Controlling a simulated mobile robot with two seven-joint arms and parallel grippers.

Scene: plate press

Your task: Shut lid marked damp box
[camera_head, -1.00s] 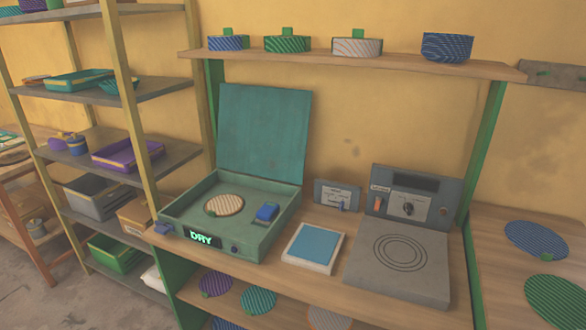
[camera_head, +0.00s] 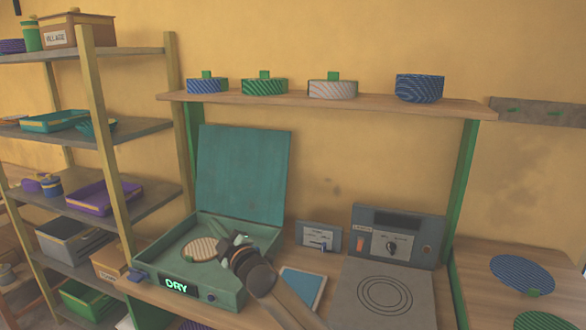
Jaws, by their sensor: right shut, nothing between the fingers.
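The teal box (camera_head: 222,292) stands on the wooden bench, its lid (camera_head: 241,175) raised upright at the back. The lit sign on its front (camera_head: 178,285) reads DRY; I see no damp marking. A striped round disc (camera_head: 199,249) lies inside. My right gripper (camera_head: 240,241) is shut and empty, over the right part of the box, in front of the lid and apart from its top edge. My left gripper is not in view.
A blue-topped pad (camera_head: 306,286) lies right of the box, partly behind my arm. A small grey meter (camera_head: 319,237) and a grey hotplate unit (camera_head: 382,298) stand further right. A shelf (camera_head: 330,101) with several round containers hangs above the lid.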

